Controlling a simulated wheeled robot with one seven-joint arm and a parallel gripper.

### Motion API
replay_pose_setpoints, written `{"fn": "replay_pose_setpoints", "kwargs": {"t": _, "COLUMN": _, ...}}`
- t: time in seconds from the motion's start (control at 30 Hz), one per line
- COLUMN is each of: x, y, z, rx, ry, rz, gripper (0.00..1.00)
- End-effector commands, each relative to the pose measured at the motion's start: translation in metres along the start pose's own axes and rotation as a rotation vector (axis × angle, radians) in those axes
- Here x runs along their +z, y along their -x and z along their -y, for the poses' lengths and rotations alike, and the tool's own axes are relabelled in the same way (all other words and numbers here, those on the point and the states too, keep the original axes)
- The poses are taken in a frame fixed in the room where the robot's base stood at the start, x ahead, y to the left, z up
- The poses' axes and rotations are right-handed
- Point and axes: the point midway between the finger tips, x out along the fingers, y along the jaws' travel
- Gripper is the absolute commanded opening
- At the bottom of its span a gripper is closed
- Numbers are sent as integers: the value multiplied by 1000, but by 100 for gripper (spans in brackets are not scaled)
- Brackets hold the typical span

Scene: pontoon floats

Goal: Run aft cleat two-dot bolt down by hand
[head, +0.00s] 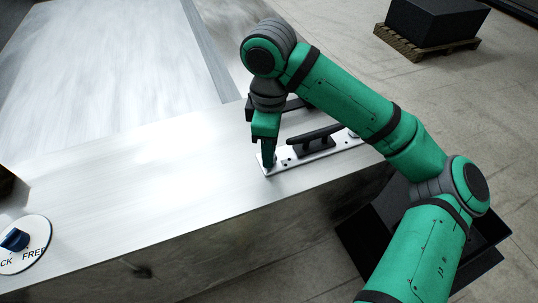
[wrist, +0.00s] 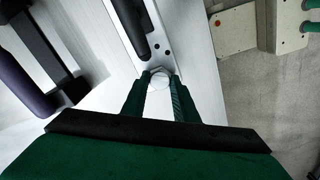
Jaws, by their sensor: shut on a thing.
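The cleat plate (head: 325,150) is a pale strip near the edge of the metal deck, with a black cleat (head: 314,139) on it. My gripper (head: 268,164) points down at the plate's left end. In the wrist view, my gripper (wrist: 160,98) is shut on a pale bolt (wrist: 158,79) at the plate's end, one finger on each side. Two dark dots show on the plate (wrist: 172,24) close to this bolt, beside the black cleat (wrist: 131,22). The bolt's shank is hidden, so I cannot tell how deep it sits.
A dark bar (head: 292,106) is just behind my gripper. The deck edge drops off in front. A black box (head: 432,22) on a pallet stands far off.

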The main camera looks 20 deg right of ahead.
Motion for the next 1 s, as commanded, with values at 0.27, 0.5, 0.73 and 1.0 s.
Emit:
{"fn": "replay_pose_setpoints", "kwargs": {"t": 0.27, "x": -2, "y": 0, "z": 0, "rx": 0, "ry": -67, "rz": -5, "gripper": 7}}
{"fn": "replay_pose_setpoints", "kwargs": {"t": 0.5, "x": -1, "y": 0, "z": 1, "rx": -2, "ry": -345, "rz": -3, "gripper": 7}}
{"fn": "replay_pose_setpoints", "kwargs": {"t": 0.73, "x": -1, "y": -1, "z": 1, "rx": -3, "ry": -613, "rz": -2, "gripper": 7}}
{"fn": "replay_pose_setpoints", "kwargs": {"t": 1.0, "x": -1, "y": -1, "z": 1, "rx": -3, "ry": -923, "rz": -1, "gripper": 7}}
